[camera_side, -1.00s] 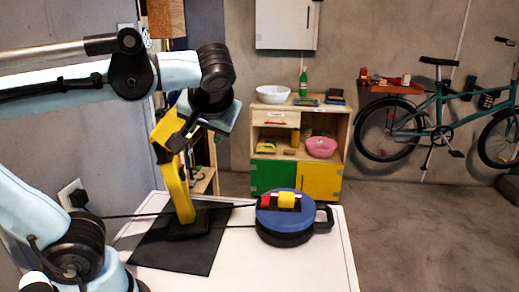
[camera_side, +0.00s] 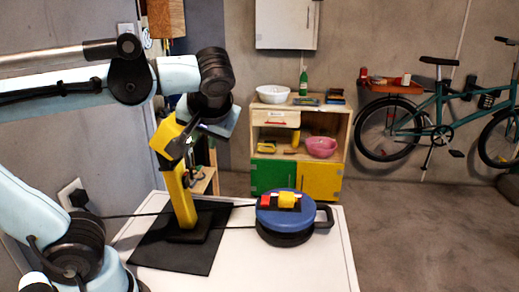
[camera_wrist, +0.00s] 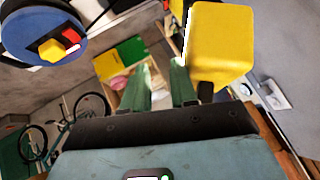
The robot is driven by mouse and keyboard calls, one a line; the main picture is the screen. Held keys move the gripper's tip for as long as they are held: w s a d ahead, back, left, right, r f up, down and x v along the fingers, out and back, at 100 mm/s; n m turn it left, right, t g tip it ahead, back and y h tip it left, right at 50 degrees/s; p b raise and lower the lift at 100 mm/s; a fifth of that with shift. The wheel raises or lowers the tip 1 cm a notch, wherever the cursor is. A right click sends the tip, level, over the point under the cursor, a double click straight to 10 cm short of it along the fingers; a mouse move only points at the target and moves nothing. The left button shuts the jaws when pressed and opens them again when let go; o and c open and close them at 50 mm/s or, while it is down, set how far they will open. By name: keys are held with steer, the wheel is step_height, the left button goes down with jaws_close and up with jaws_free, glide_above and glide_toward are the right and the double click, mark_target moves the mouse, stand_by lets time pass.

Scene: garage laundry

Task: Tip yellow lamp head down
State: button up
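The yellow lamp (camera_side: 177,190) stands on a black mat in the side view, its post close to upright. Its block-shaped yellow head (camera_side: 167,136) sits at the top of the post and juts up and to the left. In the wrist view the head (camera_wrist: 220,45) is large at the upper right, just beside the right fingertip. My gripper (camera_wrist: 160,85) has its two greenish fingers apart, with no object between them. In the side view my gripper is at the lamp's top, on the right of the head. Whether a finger touches the head I cannot tell.
A blue round case (camera_side: 275,218) with red and yellow pieces on top stands right of the lamp on the white table (camera_side: 300,268). The black mat (camera_side: 160,250) lies under the lamp, and dark cords cross the table. The table's front right is clear.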

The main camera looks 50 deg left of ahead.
steer(key=v, duration=0.6)
steer(key=shift+d+r, duration=0.25)
steer(key=shift+r, duration=0.05)
stand_by(0.5)
steer(key=w+d+f+m+t+h, duration=0.1)
steer(key=f+m+h, duration=0.3)
steer(key=f, duration=0.4)
steer(key=w+d+f+m+t+h, duration=0.1)
steer(key=w+f+m+t+h, duration=0.2)
steer(key=f, duration=0.6)
steer(key=shift+w+d+f+m+t+h, duration=0.2)
steer(key=shift+d+f+m+t+h, duration=0.1)
steer(key=shift+m+h, duration=0.3)
steer(key=shift+r, duration=0.1)
